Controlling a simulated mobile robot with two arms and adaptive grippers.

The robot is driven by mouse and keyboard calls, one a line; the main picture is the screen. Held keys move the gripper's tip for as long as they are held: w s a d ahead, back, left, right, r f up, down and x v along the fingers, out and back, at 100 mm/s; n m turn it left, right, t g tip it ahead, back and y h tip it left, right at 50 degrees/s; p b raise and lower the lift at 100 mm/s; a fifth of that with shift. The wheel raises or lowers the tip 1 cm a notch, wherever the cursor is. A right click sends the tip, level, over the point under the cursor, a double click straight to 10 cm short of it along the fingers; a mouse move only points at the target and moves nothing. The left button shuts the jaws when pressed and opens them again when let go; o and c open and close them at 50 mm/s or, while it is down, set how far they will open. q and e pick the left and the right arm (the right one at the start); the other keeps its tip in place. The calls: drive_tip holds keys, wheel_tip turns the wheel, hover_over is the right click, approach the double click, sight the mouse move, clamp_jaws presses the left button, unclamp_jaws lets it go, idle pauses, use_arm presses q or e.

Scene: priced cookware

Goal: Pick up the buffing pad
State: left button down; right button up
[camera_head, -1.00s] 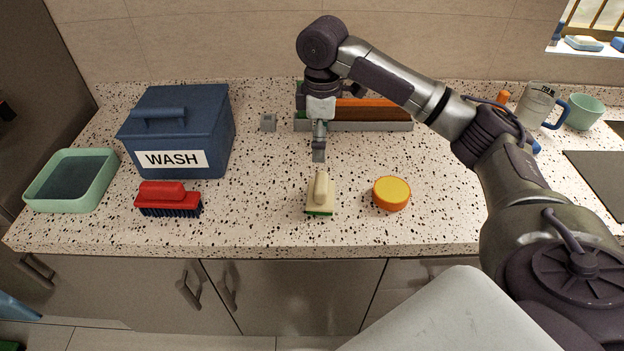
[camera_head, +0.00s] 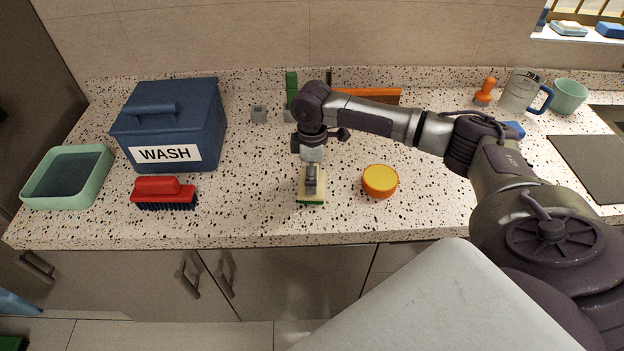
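A cream block with a raised handle and a green underside (camera_head: 310,199) lies on the counter near its front edge; it looks like a handled pad. My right gripper (camera_head: 311,182) is right over it, with its fingers at the handle and hiding most of it. I cannot tell whether the fingers are closed on the handle. The block appears to rest on the counter. A round yellow-topped orange pad (camera_head: 380,180) lies just to the right, apart from the gripper. The frames do not settle which of these two is the buffing pad. My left gripper is not in view.
A red brush (camera_head: 163,193), a blue lidded box marked WASH (camera_head: 172,120) and a green tray (camera_head: 98,178) stand at the left. A rack with an orange item (camera_head: 372,95) is behind my arm. A mug (camera_head: 518,92) and a green bowl (camera_head: 569,96) stand back right.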

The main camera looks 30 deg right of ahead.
drive_tip(key=shift+f, duration=0.1)
drive_tip(key=c, duration=1)
drive_tip(key=shift+c, duration=0.2)
drive_tip(key=shift+r, duration=0.4)
wheel_tip(320, 180, up, 4)
drive_tip(key=shift+w+f+b, duration=0.1)
drive_tip(key=shift+f+b, duration=0.15)
drive_tip(key=shift+b, duration=0.55)
drive_tip(key=s+d+r+b, duration=0.2)
drive_tip(key=s+d+r, duration=0.5)
drive_tip(key=s, duration=0.2)
drive_tip(key=shift+d, duration=0.2)
drive_tip(key=shift+f, duration=0.1)
